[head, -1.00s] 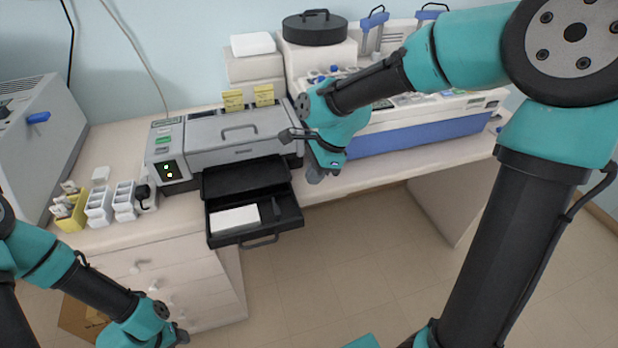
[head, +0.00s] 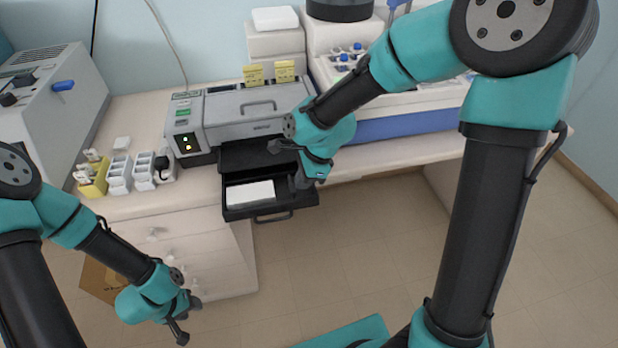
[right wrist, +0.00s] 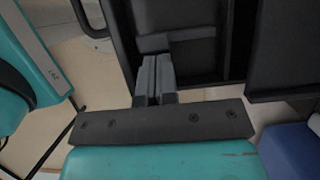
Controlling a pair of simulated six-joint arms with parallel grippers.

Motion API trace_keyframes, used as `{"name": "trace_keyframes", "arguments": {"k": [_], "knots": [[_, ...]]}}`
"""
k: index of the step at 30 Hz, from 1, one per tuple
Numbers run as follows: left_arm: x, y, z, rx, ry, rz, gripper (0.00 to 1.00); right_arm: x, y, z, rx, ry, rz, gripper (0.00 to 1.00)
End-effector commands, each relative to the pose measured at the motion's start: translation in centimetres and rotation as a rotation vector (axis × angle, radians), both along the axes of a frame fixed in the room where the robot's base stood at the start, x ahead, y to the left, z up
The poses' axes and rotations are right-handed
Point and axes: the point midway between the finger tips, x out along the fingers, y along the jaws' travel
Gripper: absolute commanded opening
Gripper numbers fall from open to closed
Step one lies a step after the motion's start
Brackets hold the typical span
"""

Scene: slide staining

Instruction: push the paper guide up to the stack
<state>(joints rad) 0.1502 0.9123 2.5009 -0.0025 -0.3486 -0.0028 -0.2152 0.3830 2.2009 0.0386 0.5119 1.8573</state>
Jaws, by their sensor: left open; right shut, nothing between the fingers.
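The printer (head: 235,118) has its dark paper tray (head: 263,216) pulled out at the front. A white paper stack (head: 250,193) lies flat in the left part of the tray. My right gripper (head: 301,183) is shut and empty, pointing down at the tray's right part, to the right of the stack. In the right wrist view its closed fingers (right wrist: 155,75) are over the dark tray interior. The dark paper guide is hard to tell from the tray, and I cannot tell whether the fingers touch it. My left gripper (head: 187,319) is open and empty, low at the left, away from the tray.
Yellow notes (head: 253,75) stand on the printer's back edge. White racks (head: 119,174) and a yellow holder (head: 92,176) stand left of it. A blue-fronted machine (head: 405,124) is to its right. Open floor lies before the tray.

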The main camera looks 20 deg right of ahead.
Motion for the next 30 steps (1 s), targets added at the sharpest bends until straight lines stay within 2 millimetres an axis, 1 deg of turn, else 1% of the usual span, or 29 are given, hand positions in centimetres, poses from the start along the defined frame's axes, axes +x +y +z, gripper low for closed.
{"name": "trace_keyframes", "arguments": {"k": [8,11,15,18,30], "knots": [[0.0,0.0,0.0,0.000,0.000,0.000,0.43,0.0,0.2,0.0,0.000,0.000,0.001,0.00],[0.0,0.0,0.0,0.000,0.000,0.000,0.43,0.2,1.2,0.0,0.000,-0.002,0.005,0.00],[0.0,0.0,0.0,0.000,0.000,0.000,0.43,0.4,3.2,0.0,-0.001,-0.001,0.005,0.00],[0.0,0.0,0.0,0.000,0.000,0.000,0.43,0.4,4.1,0.0,-0.001,0.000,0.004,0.00],[0.0,0.0,0.0,0.000,0.000,0.000,0.43,0.4,4.2,0.0,0.000,0.001,0.000,0.00]]}}
